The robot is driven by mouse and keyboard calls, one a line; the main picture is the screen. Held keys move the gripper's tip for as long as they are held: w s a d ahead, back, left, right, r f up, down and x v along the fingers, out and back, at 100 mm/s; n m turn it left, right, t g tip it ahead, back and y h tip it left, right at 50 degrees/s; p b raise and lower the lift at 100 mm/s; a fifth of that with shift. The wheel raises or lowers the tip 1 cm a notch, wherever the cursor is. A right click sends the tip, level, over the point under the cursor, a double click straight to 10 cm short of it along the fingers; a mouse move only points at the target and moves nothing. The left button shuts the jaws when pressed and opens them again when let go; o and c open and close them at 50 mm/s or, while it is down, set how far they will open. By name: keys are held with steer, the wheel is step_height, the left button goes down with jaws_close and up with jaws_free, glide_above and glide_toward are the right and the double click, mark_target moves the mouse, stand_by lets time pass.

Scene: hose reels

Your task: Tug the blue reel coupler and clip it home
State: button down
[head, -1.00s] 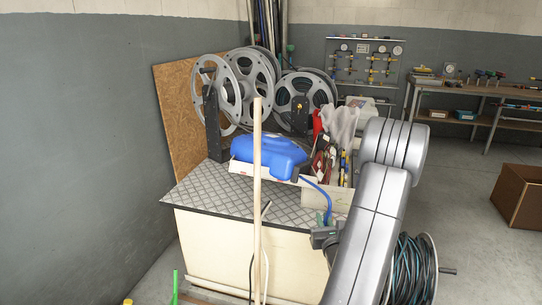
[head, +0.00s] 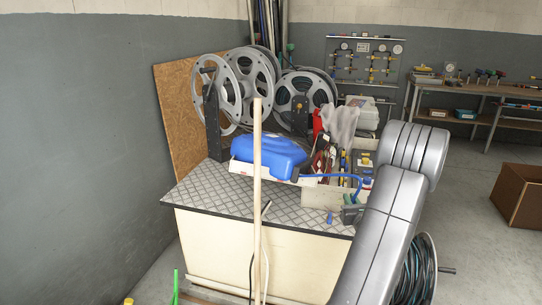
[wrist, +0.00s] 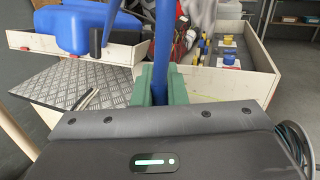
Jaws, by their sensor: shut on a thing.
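In the wrist view, my gripper's green fingers (wrist: 160,88) are shut on the blue coupler end (wrist: 160,62) of the hose. The fingers hide its lower part. A small blue piece (head: 330,217) shows left of my gripper; I cannot tell what it is.
The bench's checker-plate top (head: 205,192) is clear at the left. A pale wooden post (head: 257,200) stands in front. The wooden box (wrist: 250,60) holds tools and small parts. Grey reels (head: 300,100) stand behind; a dark hose reel (head: 415,270) is low at the right.

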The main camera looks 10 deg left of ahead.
steer(key=w+d+f+b, duration=0.6)
steer(key=w+d+f, duration=0.1)
steer(key=w+d, duration=0.5)
steer(key=shift+w+d+f, duration=0.15)
steer(key=shift+w+d, duration=0.25)
steer(key=shift+w, duration=0.2)
steer(key=shift+s, duration=0.1)
